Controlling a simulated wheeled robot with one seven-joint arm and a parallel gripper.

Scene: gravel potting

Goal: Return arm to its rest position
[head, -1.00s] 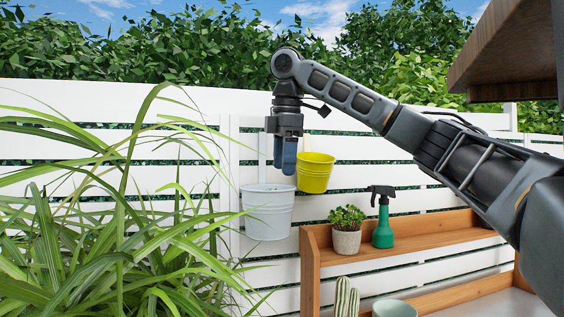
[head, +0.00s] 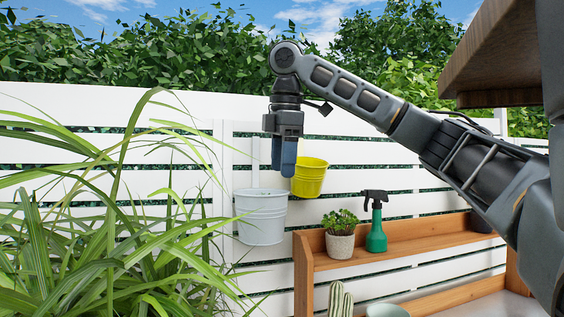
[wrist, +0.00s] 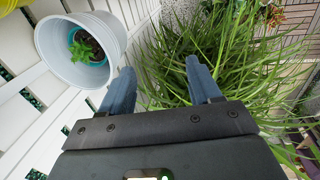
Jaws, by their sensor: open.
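My gripper (head: 284,157) hangs pointing down from my outstretched arm, in front of the white fence. In the head view it overlaps the left edge of a yellow bucket (head: 311,178) and is above a pale white bucket (head: 261,217). In the wrist view its two blue-grey fingers (wrist: 160,88) are apart with nothing between them. The white bucket (wrist: 55,38) shows at the upper left there, clear of the fingers, with a small green plant (wrist: 82,47) in a teal pot inside it.
Long grassy leaves (head: 90,230) fill the left side and lie beyond the fingers in the wrist view. A wooden shelf (head: 420,243) holds a potted plant (head: 340,233) and a green spray bottle (head: 376,222). A brown wooden overhang (head: 505,55) is close to my arm, upper right.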

